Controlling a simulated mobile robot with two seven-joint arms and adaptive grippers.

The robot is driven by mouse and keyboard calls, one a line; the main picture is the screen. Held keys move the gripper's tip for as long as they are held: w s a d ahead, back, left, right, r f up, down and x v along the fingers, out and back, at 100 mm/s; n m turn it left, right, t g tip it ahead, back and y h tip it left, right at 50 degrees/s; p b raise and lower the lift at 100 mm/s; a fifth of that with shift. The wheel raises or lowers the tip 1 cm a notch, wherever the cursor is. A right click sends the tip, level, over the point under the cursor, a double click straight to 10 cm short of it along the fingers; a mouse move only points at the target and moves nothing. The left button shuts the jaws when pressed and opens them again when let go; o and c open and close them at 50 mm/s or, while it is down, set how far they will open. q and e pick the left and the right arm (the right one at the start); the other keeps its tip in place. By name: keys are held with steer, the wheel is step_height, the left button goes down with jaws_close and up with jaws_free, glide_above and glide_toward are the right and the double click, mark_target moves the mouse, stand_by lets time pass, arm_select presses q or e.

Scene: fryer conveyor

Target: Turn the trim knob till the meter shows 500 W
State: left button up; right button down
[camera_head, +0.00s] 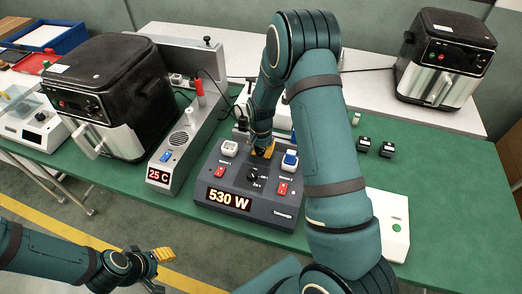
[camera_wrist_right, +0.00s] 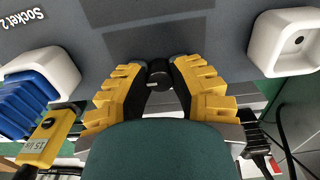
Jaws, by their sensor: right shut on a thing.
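The power unit (camera_head: 272,206) is a dark box with a lit meter (camera_head: 229,198) on its front that reads 530 W. My right gripper (camera_head: 264,151) reaches down over the back of its top panel. In the right wrist view its yellow-padded fingers are shut on the small black trim knob (camera_wrist_right: 159,74), one on each side. The arm and fingers hide the knob in the head view. My left gripper (camera_head: 160,270) is at the lower left, off the table, empty, its fingers apart.
The unit's top has a white socket (camera_head: 229,148), a blue plug (camera_head: 290,159), red switches (camera_head: 282,188) and a black rotary knob (camera_head: 252,174). Black blocks (camera_head: 387,149) lie to the right.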

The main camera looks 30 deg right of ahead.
mark_target(261, 150)
steer(key=n+b, duration=0.1)
steer(key=n, duration=0.1)
steer(key=shift+f+n, duration=0.1)
steer(key=shift+n, duration=0.2)
steer(key=n+b, duration=0.1)
steer(key=n, duration=0.2)
steer(key=c, duration=0.7)
jaws_free()
steer(key=shift+c, duration=0.2)
step_height(261, 150, up, 12)
